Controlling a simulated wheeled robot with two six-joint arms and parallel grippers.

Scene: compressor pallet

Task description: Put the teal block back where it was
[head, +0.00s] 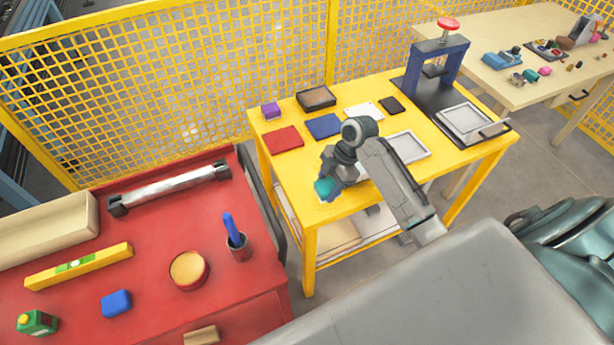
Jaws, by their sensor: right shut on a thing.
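The teal block (324,188) is at the front left part of the yellow table (318,218). My right gripper (328,179) is shut on it, pointing down from above. The gripper and wrist hide part of the block and the surface around it, so I cannot tell whether the block touches the tabletop. My left gripper is not in view.
A red bench (150,235) with several tools stands left.

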